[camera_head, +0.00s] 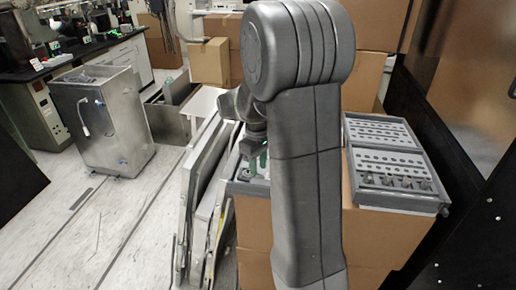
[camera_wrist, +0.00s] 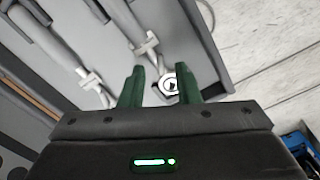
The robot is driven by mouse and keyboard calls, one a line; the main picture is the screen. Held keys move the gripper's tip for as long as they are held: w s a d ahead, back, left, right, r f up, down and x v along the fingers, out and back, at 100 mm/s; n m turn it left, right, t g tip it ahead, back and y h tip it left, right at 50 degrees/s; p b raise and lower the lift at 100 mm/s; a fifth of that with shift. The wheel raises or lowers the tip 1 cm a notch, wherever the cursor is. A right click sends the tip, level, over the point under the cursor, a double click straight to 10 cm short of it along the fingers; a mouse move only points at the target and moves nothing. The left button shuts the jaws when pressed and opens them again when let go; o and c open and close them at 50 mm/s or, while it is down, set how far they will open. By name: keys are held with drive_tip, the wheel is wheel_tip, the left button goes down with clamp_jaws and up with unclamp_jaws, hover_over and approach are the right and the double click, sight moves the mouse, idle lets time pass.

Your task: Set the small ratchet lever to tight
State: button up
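My gripper (camera_wrist: 160,82) is open, with its two green fingers apart. In the wrist view, a small round ratchet head (camera_wrist: 170,86) with a dark pointed mark, likely its lever, shows between the fingertips. I cannot tell whether the fingers touch it or which way the lever is set. It lies in a grey tray (camera_wrist: 205,50), near the tray's edge. In the head view, my gripper (camera_head: 254,160) points down over this tray (camera_head: 240,187), and my arm hides most of the tray.
Two grey tool shafts with pale cross-shaped holders (camera_wrist: 147,46) lie in the same tray. A second tray (camera_head: 388,134) with holes and sockets sits on boxes (camera_head: 380,240) at the right. Flat panels (camera_head: 197,190) lean at the left. Floor is open farther left.

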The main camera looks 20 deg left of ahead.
wheel_tip(320, 180, up, 13)
drive_tip(key=b, duration=0.1)
drive_tip(key=shift+f, duration=0.2)
drive_tip(key=shift+a, duration=0.1)
wheel_tip(320, 180, down, 14)
drive_tip(key=shift+r+p, duration=0.1)
drive_tip(key=shift+p, duration=0.55)
idle(0.4)
